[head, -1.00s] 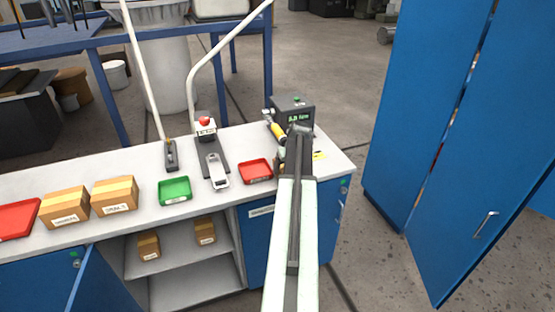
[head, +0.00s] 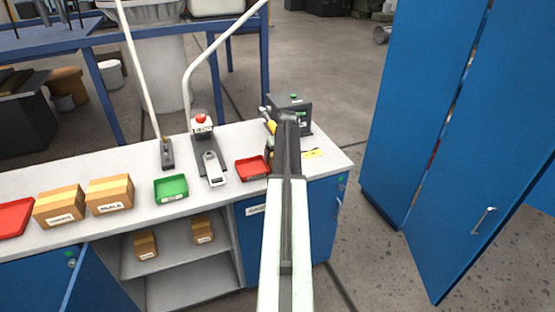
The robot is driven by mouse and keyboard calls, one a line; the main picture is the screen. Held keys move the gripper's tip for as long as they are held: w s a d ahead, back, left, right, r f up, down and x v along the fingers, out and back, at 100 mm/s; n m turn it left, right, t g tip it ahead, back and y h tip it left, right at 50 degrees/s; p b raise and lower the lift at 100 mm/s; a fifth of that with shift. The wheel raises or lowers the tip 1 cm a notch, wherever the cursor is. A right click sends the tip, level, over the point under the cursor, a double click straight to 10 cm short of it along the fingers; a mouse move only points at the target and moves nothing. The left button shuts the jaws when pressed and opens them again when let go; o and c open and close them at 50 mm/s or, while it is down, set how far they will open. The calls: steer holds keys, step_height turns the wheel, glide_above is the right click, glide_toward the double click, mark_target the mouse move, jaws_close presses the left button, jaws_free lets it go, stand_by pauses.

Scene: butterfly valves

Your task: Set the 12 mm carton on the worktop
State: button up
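Two brown cartons, a left one (head: 60,206) and a right one (head: 110,194), stand on the white worktop (head: 110,166). Two smaller brown cartons, left (head: 146,245) and right (head: 202,230), are on the shelf in the open cabinet below. Their labels are too small to read, so I cannot tell which is the 12 mm carton. My arm reaches up over the worktop's right end. My gripper (head: 287,120), at its far end, is mostly hidden by the arm, and its fingers cannot be made out. No carton shows in it.
A red tray (head: 14,219), a green tray (head: 171,189) and a second red tray (head: 252,169) lie on the worktop. A stand with a red button (head: 202,123) and a dark device box (head: 296,112) are at the back. A blue cabinet door (head: 94,284) hangs open; tall blue cabinets (head: 425,110) stand right.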

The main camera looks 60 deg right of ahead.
steer(key=shift+f, duration=0.2)
steer(key=o, duration=2)
steer(key=shift+s+a, duration=0.15)
steer(key=shift+r+p, duration=0.35)
steer(key=shift+r, duration=0.05)
steer(key=p+v, duration=1)
steer(key=v, duration=0.1)
steer(key=shift+r+p, duration=0.35)
steer(key=shift+f, duration=0.1)
